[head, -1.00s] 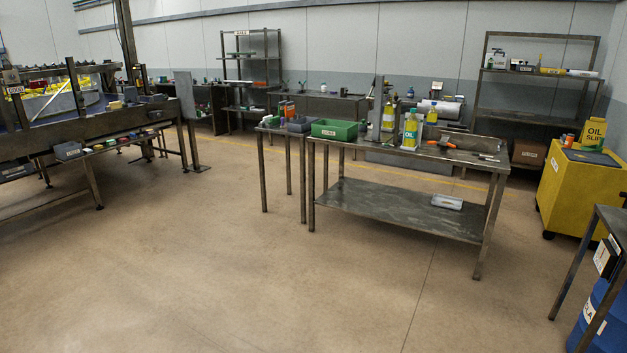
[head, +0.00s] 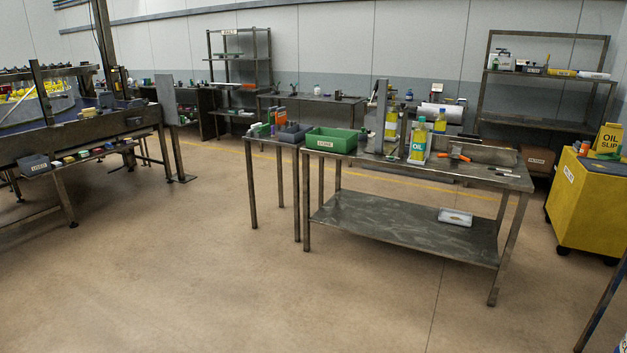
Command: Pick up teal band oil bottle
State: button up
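Several oil bottles stand upright on the metal workbench (head: 450,172) right of centre. A third bottle (head: 440,121) with a blue cap stands behind to the right. Its label is too small to read. My gripper is not in view.
A green bin (head: 331,140) sits left of the bottles on the bench. An orange-handled tool (head: 459,154) lies to their right. A yellow cabinet (head: 586,203) stands at the right. The floor (head: 210,270) in front of the bench is clear.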

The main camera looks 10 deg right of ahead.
aim_at(421, 131)
jog(key=i, duration=3.4)
jog(key=u, duration=0.1)
